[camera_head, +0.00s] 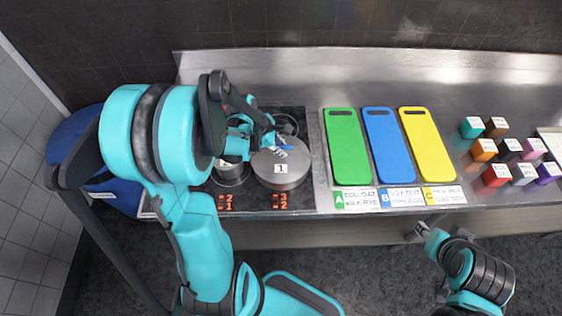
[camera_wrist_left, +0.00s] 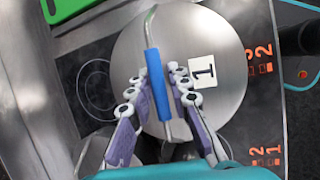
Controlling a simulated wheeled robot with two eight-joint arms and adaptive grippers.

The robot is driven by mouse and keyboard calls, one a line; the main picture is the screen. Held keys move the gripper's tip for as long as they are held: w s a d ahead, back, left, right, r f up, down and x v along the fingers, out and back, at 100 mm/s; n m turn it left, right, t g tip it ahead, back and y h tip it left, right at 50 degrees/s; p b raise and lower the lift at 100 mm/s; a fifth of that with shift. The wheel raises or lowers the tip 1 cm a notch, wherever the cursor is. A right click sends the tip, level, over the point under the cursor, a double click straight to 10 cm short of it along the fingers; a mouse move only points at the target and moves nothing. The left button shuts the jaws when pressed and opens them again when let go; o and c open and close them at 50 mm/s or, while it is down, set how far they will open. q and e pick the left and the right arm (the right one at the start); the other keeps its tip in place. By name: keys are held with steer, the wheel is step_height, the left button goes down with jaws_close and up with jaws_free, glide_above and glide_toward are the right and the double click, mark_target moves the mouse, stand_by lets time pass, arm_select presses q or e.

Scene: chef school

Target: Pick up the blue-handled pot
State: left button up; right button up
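The blue-handled pot (camera_head: 287,183) is a round steel pot with a label "1" on its flat top, standing on the black cooktop. Its blue handle (camera_wrist_left: 158,85) is a bar on a bent metal rod across the top in the left wrist view. My left gripper (camera_wrist_left: 159,72) is open, with one finger on each side of the blue handle and visible gaps to it. In the head view my left gripper (camera_head: 279,145) is over the pot and partly covers it. My right gripper (camera_head: 418,232) is low at the right, in front of the counter, too small to read.
A second steel pot (camera_head: 232,175) stands just left of the blue-handled pot, partly behind my left arm. Green (camera_head: 347,150), blue (camera_head: 389,147) and yellow (camera_head: 427,147) boards lie to the right. Several coloured labelled blocks (camera_head: 484,150) stand farther right.

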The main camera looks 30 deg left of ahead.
arm_select(q)
jaws_close()
steer(key=shift+r, duration=0.1)
